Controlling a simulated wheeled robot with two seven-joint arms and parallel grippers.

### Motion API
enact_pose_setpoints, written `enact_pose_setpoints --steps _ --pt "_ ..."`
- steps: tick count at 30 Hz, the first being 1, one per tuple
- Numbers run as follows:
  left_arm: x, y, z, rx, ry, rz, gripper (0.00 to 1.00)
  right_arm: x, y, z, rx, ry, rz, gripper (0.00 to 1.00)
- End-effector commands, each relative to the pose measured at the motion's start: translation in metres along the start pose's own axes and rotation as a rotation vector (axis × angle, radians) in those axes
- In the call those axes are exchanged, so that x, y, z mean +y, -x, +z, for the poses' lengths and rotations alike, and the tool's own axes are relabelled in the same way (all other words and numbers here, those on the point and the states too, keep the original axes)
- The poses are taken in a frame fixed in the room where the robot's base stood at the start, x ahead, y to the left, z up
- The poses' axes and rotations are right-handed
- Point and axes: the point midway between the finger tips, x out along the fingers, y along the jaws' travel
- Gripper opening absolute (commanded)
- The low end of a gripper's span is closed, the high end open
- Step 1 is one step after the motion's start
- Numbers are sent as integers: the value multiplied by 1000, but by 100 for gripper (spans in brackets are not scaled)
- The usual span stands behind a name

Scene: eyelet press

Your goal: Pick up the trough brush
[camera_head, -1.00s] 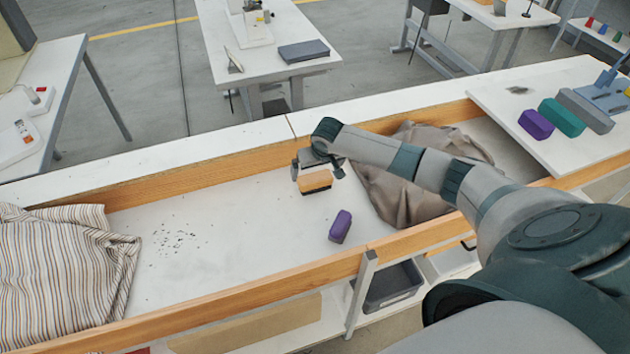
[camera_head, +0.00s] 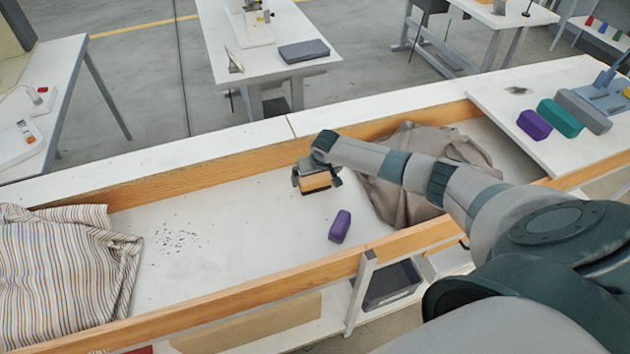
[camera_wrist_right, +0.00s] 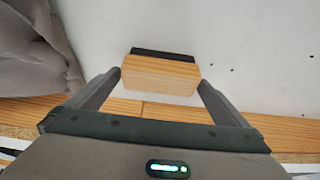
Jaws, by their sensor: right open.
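The trough brush (camera_head: 317,182) is a wooden block with a dark strip of bristles along one edge. It sits in the white trough, near the back wooden rail. It also shows in the right wrist view (camera_wrist_right: 160,75), between the two fingers. My right gripper (camera_head: 314,177) is open at the brush, with one finger at each end of the block. In the wrist view the fingertips (camera_wrist_right: 159,82) are close to the block's ends; I cannot tell whether they touch it. My left gripper is not in view.
A purple block (camera_head: 340,226) lies in the trough in front of the brush. Brown cloth (camera_head: 410,195) is bunched to the right, striped cloth (camera_head: 65,260) at the left. Dark crumbs (camera_head: 175,240) dot the floor. Wooden rails (camera_head: 200,172) edge the trough.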

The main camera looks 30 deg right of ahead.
Motion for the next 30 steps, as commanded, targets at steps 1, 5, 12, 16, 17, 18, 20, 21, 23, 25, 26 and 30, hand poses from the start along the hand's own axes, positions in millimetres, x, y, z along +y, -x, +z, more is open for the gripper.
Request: enact_pose_setpoints --steps 1,5,12,16,17,18,20,21,23,25,26,30 --pt "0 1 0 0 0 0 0 0 -4 0 -2 -1 1 100" --pt "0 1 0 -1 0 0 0 0 -9 1 -1 1 1 100" --pt "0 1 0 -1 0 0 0 0 -10 1 0 1 1 100" --pt "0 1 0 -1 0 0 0 0 -10 1 0 1 1 100" --pt "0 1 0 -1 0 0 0 0 -10 1 0 1 1 100" --pt "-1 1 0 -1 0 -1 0 0 -10 1 0 1 1 100" --pt "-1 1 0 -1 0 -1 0 0 -10 1 0 1 1 98" --pt "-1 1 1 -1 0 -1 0 0 -10 1 0 1 1 88" --pt "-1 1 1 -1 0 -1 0 0 -10 1 0 1 1 74" --pt "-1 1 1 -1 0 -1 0 0 -10 1 -1 1 1 65" --pt "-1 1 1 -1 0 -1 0 0 -10 0 0 1 0 65" --pt "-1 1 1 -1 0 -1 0 0 -10 0 0 1 0 65"
